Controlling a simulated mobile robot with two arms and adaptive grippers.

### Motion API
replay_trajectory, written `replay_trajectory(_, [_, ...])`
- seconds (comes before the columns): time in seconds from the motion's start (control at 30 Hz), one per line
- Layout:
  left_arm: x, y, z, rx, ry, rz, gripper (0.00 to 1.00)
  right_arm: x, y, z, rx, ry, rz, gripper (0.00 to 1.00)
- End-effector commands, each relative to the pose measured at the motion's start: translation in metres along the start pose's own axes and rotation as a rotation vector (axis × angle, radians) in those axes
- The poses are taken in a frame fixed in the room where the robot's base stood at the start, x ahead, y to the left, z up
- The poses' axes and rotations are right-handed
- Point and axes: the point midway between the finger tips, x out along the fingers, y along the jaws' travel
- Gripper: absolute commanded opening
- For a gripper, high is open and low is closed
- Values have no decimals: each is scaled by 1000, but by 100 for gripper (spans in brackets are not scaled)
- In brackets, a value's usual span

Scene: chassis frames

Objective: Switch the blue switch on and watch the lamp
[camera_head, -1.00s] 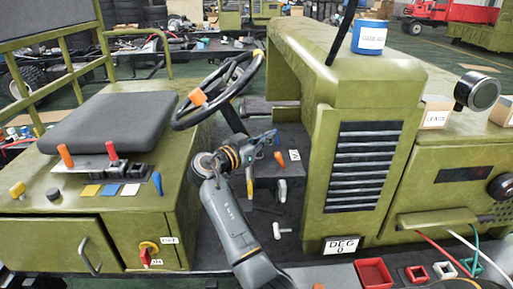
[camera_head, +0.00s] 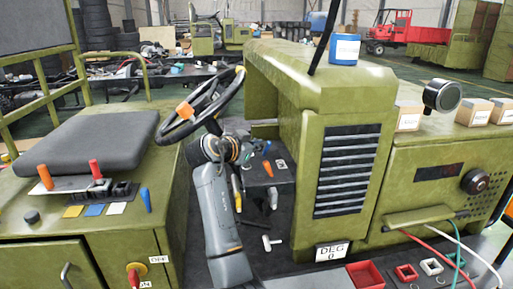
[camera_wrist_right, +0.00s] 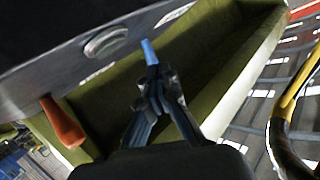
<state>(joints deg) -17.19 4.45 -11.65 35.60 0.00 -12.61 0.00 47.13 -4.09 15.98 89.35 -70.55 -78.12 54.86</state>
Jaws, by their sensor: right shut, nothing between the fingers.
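The blue switch (camera_wrist_right: 149,52) is a small blue lever on a dark panel. In the right wrist view it shows just beyond the tips of my right gripper (camera_wrist_right: 152,85), which is shut and empty. I cannot tell whether they touch. In the head view my right gripper (camera_head: 248,152) is by the dark panel below the steering wheel, and the arm partly covers this area. A round black-rimmed lamp (camera_head: 442,95) stands on the green hood at the right. Its face looks grey and unlit. My left gripper is not in view.
An orange lever (camera_wrist_right: 62,122) and a round metal fitting (camera_wrist_right: 105,42) sit on the same panel. The steering wheel (camera_head: 203,108) is close above my right wrist. A yellow lever (camera_head: 237,193) stands beside the forearm. The grille block (camera_head: 345,170) is to the right.

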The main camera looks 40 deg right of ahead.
Motion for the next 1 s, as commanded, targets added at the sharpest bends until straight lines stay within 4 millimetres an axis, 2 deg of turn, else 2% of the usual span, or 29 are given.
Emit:
replay_trajectory(0.33, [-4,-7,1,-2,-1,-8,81,-2,-2,-4,-3,2,0,0])
replay_trajectory(0.57, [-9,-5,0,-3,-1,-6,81,-5,-5,-13,-4,2,0,0])
replay_trajectory(1.0, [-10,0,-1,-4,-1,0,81,-5,-5,-16,-4,2,0,0])
